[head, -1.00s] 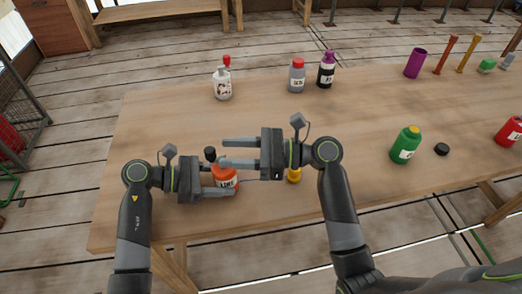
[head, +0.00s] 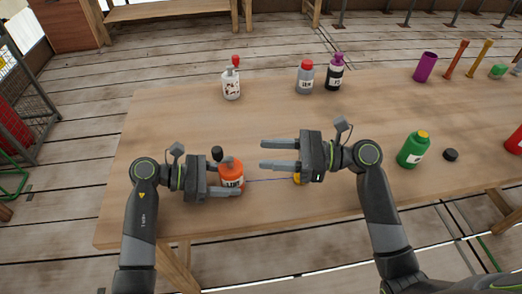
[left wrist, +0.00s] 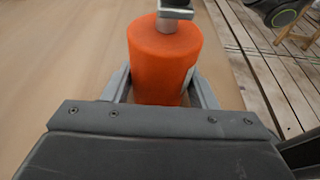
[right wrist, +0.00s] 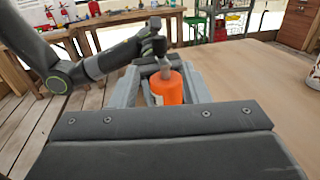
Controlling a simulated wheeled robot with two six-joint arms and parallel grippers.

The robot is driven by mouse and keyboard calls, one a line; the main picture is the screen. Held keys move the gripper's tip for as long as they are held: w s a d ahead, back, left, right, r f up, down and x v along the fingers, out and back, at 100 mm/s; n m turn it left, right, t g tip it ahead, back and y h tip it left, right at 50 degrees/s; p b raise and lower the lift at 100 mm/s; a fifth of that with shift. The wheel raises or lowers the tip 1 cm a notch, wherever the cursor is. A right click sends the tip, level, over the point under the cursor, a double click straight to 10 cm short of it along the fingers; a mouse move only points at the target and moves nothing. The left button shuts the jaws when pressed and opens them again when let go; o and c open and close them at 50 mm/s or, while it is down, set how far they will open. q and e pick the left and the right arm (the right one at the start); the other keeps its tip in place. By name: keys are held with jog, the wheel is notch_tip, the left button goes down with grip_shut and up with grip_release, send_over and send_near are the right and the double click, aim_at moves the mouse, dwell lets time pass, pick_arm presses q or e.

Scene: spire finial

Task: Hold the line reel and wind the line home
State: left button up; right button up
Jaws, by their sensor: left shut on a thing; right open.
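The orange line reel (head: 231,172), with a white label, stands on the table (head: 180,225) at the left. A crank with a black knob (head: 217,153) is on its top. My left gripper (head: 230,185) is shut around the reel's body; its fingers flank the reel in the left wrist view (left wrist: 165,65). A thin blue line (head: 268,180) runs right from the reel towards a yellow thing (head: 297,179), mostly hidden by my right gripper. My right gripper (head: 265,154) is open and empty, right of the reel and apart from it. The right wrist view shows the reel (right wrist: 167,88) beyond its fingers.
A white bottle (head: 232,88), a grey bottle (head: 305,78) and a purple-topped bottle (head: 335,72) stand along the back. A green bottle (head: 413,150) and a black cap (head: 451,155) are at the right. The table between is clear.

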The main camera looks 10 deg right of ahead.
aim_at(217, 149)
jog(key=shift+w+n+g, duration=2.9)
jog(key=shift+w+g, duration=0.1)
jog(key=shift+g, duration=1.5)
jog(key=x, duration=1.2)
jog(key=shift+s+a+f, duration=0.1)
jog(key=shift+a, duration=0.1)
grip_shut()
